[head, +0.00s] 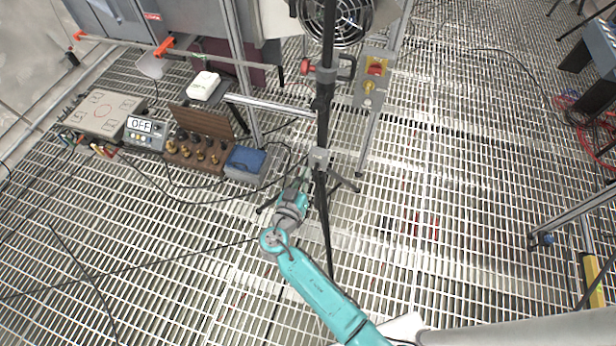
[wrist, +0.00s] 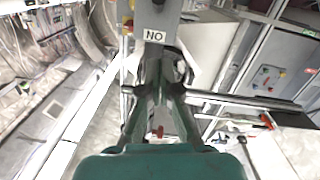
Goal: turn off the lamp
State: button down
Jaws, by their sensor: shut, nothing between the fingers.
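A round, dark-rimmed head with a grille (head: 345,22), perhaps the lamp, is at the top of the head view, partly cut off. A black pole (head: 325,100) runs down from it to a small tripod base. A small grey box (head: 319,157) is on the pole. My gripper (head: 306,178) is shut and empty just below and left of this box. In the wrist view, my fingers (wrist: 160,62) point at a grey box (wrist: 155,18) with a white label reading "NO", perhaps "ON" upside down. Whether the fingertips touch it, I cannot tell.
A red-and-yellow control box (head: 372,78) stands right of the pole. At left are a device reading "OFF" (head: 145,130), a wooden case of brass pieces (head: 195,150) and a blue box (head: 245,162). Cables cross the grating floor. Open floor (head: 440,210) lies to the right.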

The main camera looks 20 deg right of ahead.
jog(key=f+v, duration=0.2)
jog(key=v, duration=0.6)
jog(key=shift+s+a, duration=0.2)
jog(key=s+d+f+n+g+y, duration=0.2)
jog(key=s+d+f+n+y, duration=0.2)
jog(key=s+d+f, duration=0.4)
jog(key=s+f+n+y, duration=0.15)
jog(key=s+y, duration=0.25)
jog(key=s, duration=0.8)
jog(key=s+r+n+y, duration=0.2)
jog(key=s+r+y, duration=0.1)
jog(key=s+r, duration=0.5)
jog(key=s+r+m+t, duration=0.1)
jog(key=s+r, duration=0.3)
jog(key=r, duration=0.4)
jog(key=s+r+m+t, duration=0.1)
jog(key=s+r, duration=0.3)
jog(key=r, duration=0.4)
jog(key=shift+d+t, duration=0.25)
jog(key=shift+t, duration=0.55)
jog(key=shift+r, duration=0.1)
